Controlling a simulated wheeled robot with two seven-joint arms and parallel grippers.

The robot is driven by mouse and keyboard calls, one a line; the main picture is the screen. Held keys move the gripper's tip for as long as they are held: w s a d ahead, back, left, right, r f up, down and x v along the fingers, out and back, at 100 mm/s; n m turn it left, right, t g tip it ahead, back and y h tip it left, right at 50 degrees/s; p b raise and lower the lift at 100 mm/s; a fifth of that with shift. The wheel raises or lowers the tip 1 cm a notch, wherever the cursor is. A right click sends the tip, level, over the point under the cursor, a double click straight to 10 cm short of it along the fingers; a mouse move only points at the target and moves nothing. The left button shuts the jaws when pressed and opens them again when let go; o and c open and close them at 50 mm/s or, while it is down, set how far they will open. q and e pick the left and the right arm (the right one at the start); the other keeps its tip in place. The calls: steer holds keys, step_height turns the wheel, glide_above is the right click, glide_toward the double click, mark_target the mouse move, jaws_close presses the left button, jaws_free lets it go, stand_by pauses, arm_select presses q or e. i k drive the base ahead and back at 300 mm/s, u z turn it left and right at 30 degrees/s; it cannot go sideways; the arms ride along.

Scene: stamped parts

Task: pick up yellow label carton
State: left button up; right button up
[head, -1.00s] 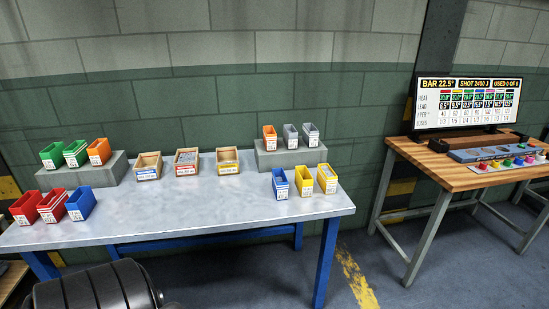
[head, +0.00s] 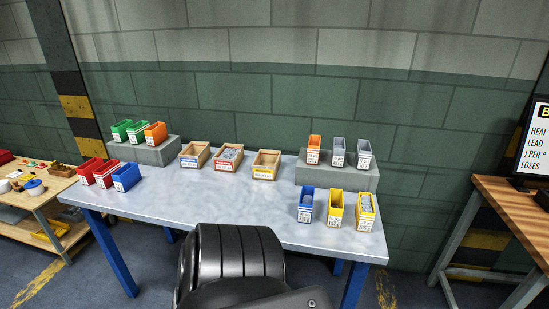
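The carton with the yellow label (head: 265,171) is a tan open-topped box on the grey table, the rightmost of three similar cartons in the middle. To its left stand a carton with a red label (head: 228,158) and a carton with a blue label (head: 194,155). The yellow label carton is upright and nothing touches it. Neither of my grippers is in view. A dark rounded part, likely of my own body, shows at the bottom centre.
The grey table (head: 180,200) has free room in front of the cartons. Grey raised blocks stand left (head: 150,152) and right (head: 350,180), carrying small bins. Red and blue bins stand front left; blue and yellow bins front right. A wooden bench (head: 515,215) stands far right.

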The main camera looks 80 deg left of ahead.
mark_target(267, 164)
steer(key=u, duration=0.45)
steer(key=i, duration=0.65)
steer(key=u, duration=1)
steer(key=i, duration=0.4)
steer(key=u, duration=0.4)
